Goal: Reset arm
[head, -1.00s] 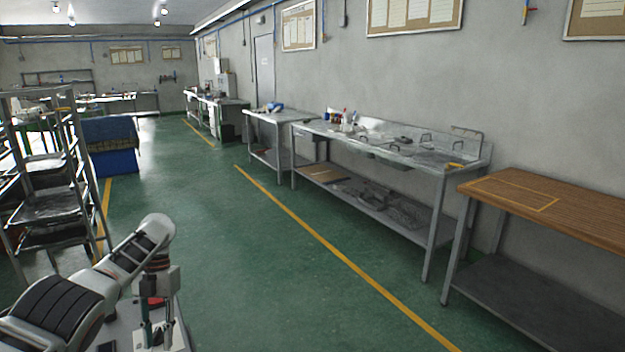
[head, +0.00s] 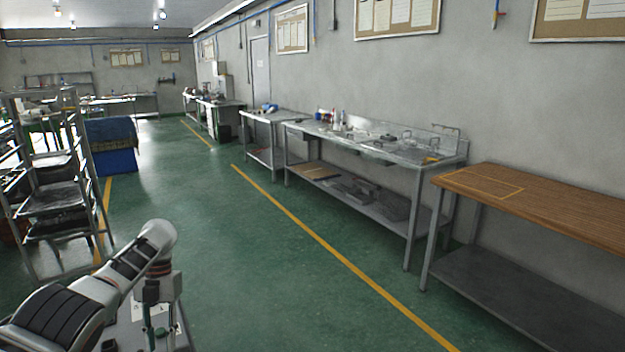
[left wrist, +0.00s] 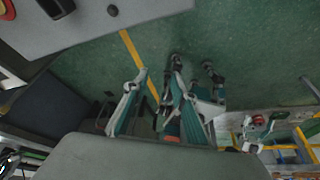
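My left arm comes in from the lower left of the head view. My left gripper (head: 158,322) hangs at its end, fingers pointing down, above a light grey surface that looks like part of my own base. In the left wrist view my left gripper (left wrist: 158,72) shows its two teal-lined fingers apart, with green floor seen between the tips. Nothing is clearly held between them. My right gripper is not in view.
A wood-topped table (head: 560,208) and a steel workbench (head: 385,152) line the right wall. A metal rack (head: 68,200) stands at left, with a blue bin (head: 112,160) behind it. The green floor (head: 260,270) between them is clear, with a yellow line (head: 315,237).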

